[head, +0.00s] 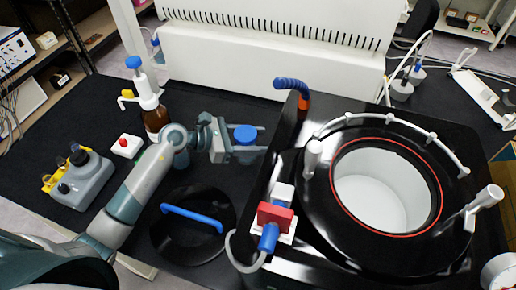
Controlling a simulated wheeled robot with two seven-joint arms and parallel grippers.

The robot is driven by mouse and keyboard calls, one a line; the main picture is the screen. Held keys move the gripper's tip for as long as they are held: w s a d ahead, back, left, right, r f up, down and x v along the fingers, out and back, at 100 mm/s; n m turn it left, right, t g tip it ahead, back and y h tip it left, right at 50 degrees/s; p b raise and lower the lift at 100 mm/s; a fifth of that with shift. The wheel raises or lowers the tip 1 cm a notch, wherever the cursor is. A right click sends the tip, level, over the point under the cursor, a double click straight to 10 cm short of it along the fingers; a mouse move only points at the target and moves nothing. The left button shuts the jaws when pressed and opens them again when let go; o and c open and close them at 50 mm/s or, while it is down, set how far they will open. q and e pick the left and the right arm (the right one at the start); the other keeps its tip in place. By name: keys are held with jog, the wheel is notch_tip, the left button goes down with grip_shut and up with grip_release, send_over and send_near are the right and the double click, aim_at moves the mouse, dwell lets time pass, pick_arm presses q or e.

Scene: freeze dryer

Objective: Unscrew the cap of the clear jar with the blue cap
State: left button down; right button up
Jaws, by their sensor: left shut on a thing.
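The clear jar (247,157) stands upright on the dark table, left of the freeze dryer. Its blue cap (244,134) is on top of it. My left gripper (254,139) reaches in from the left, with one finger on each side of the blue cap, and is shut on it. The gripper and its fingers hide part of the jar. I cannot tell whether the cap has turned on the jar. My right gripper is not in view.
The freeze dryer's open drum (383,188) is at right, near a red and blue valve (273,220). A black lid with a blue handle (192,217) lies in front. A brown pump bottle (154,117), red-button box (127,146) and grey device (83,180) are left.

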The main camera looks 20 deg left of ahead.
pick_arm(q)
notch_tip(320, 180, down, 4)
jog(key=shift+r, duration=0.25)
jog(key=shift+f, duration=0.3)
jog(key=shift+f, duration=0.1)
jog(key=c, duration=0.8)
grip_release()
